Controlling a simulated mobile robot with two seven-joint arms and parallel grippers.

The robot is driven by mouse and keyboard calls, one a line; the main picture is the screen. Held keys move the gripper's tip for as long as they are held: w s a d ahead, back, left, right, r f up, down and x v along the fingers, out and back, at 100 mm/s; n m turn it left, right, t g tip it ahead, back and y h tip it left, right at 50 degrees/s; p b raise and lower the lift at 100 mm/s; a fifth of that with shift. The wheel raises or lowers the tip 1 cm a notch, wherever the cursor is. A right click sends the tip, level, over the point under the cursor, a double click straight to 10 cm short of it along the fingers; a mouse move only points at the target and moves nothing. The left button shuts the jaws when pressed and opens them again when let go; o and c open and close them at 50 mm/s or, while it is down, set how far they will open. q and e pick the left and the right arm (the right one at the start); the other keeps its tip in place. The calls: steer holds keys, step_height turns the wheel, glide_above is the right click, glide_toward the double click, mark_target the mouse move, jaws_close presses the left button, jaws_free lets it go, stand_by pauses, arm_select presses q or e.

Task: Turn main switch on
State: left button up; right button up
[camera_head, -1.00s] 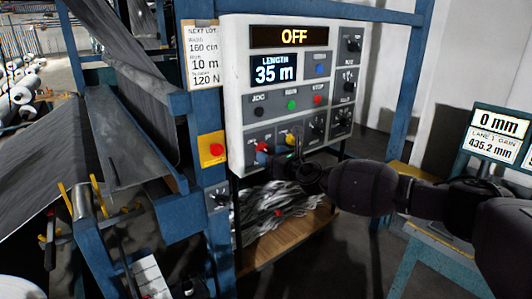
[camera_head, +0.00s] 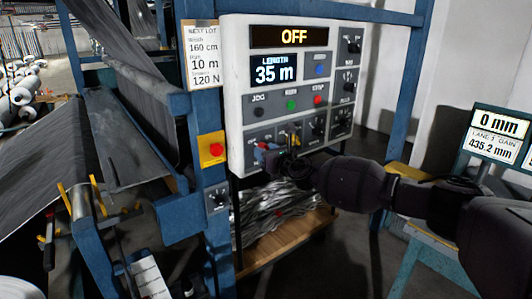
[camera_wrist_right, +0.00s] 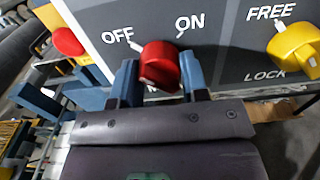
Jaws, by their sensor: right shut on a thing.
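The main switch is a red knob (camera_wrist_right: 159,66) on the grey panel, below the printed words OFF and ON. My right gripper (camera_wrist_right: 160,82) has one blue finger on each side of it and is shut on it. Which way the knob points is hard to tell, since the fingers cover part of it. In the head view my right gripper (camera_head: 275,151) is at the lower left of the control box (camera_head: 237,100), and the knob is mostly hidden. The box's top display (camera_head: 294,36) reads OFF. My left gripper is not in view.
A yellow FREE/LOCK knob (camera_wrist_right: 297,48) is right of the red one. A red button on a yellow plate (camera_head: 215,149) is on the blue post. A length display (camera_head: 273,72) reads 35 m. Grey fabric (camera_head: 135,125) hangs at left. A wooden shelf (camera_head: 280,240) lies below.

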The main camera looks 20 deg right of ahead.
steer(key=shift+m, duration=0.3)
steer(key=m, duration=0.3)
steer(key=shift+m, duration=0.3)
steer(key=m+p, duration=0.1)
steer(key=m, duration=0.3)
steer(key=shift+p, duration=0.35)
steer(key=m+p, duration=0.1)
steer(key=m, duration=0.2)
steer(key=shift+a+r, duration=0.1)
steer(key=m, duration=0.2)
steer(key=shift+m+p, duration=0.3)
steer(key=shift+m, duration=0.1)
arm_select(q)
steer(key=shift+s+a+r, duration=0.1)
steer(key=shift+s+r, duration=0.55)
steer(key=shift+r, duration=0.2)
arm_select(e)
steer(key=shift+m, duration=1.9)
steer(key=o, duration=0.9)
